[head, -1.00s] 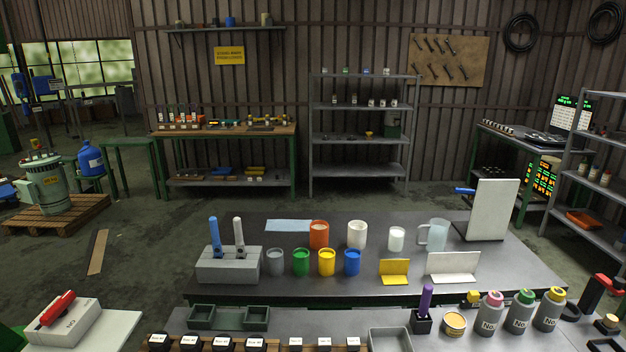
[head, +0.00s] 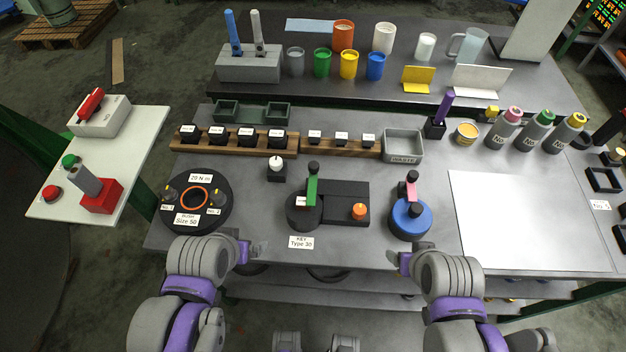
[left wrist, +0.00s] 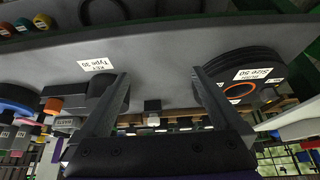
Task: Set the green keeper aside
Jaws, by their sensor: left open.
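The green keeper (head: 312,190) is an upright green piece with a black knob on top. It stands on a round black base at the left end of the black fixture (head: 345,188), behind the "KEY Type 30" label. My left gripper (head: 254,252) is at the table's front edge, left of and nearer than the keeper. The left wrist view shows its two fingers (left wrist: 160,85) apart with nothing between them. I cannot make out the keeper in that view. My right gripper (head: 402,260) is at the front edge below the blue disc; its jaw opening is not clear.
A black round "Size 50" fixture (head: 196,204) stands left of the keeper. A blue disc (head: 409,222) with a pink piece stands to the right. A small black block with a white knob (head: 277,168) is behind. A white mat (head: 530,220) lies bare at right.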

